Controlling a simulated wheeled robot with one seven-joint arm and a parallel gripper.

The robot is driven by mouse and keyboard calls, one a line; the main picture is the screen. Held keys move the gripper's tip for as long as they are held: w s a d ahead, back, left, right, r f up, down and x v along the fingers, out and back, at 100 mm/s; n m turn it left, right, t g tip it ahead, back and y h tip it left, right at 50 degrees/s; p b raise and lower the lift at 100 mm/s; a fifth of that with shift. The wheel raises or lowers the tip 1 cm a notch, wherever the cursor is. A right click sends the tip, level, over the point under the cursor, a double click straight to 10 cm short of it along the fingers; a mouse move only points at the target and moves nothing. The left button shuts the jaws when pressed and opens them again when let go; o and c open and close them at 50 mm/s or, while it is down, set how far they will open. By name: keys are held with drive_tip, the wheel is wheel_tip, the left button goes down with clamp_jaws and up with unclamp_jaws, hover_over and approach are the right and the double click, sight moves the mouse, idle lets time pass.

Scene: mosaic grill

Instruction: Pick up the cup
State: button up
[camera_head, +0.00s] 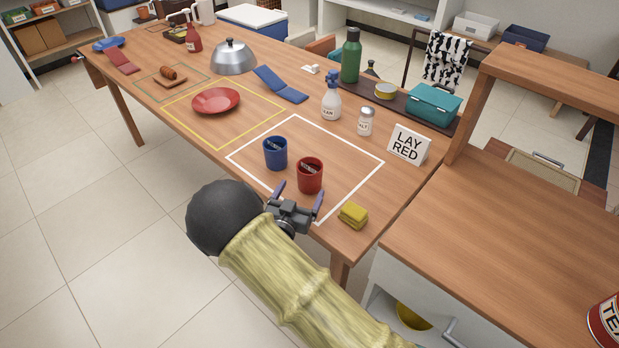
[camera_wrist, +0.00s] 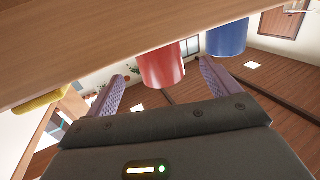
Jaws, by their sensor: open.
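A red cup (camera_head: 310,175) and a blue cup (camera_head: 275,153) stand upright side by side inside a white outlined square on the wooden table. My gripper (camera_head: 299,196) is open at the near side of the red cup, its two fingers spread apart. In the wrist view the red cup (camera_wrist: 162,67) shows between and beyond the fingertips of my gripper (camera_wrist: 160,88). The blue cup (camera_wrist: 227,36) is farther to the right there. Nothing is between the fingers that I can see; contact with the cup cannot be told.
A yellow sponge (camera_head: 353,215) lies right of the gripper. A sign reading LAY RED (camera_head: 408,144), a salt shaker (camera_head: 365,121) and a white bottle (camera_head: 331,103) stand behind the square. A red plate (camera_head: 216,101) lies farther left. A wooden counter (camera_head: 510,240) borders the right.

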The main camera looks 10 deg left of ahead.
sight(305, 183)
drive_tip(key=w, duration=0.5)
drive_tip(key=shift+d, duration=0.4)
drive_tip(key=c, duration=1.2)
drive_tip(key=shift+o, duration=0.2)
drive_tip(key=shift+r, duration=0.15)
wheel_tip(305, 183, up, 10)
drive_tip(key=shift+p, duration=0.45)
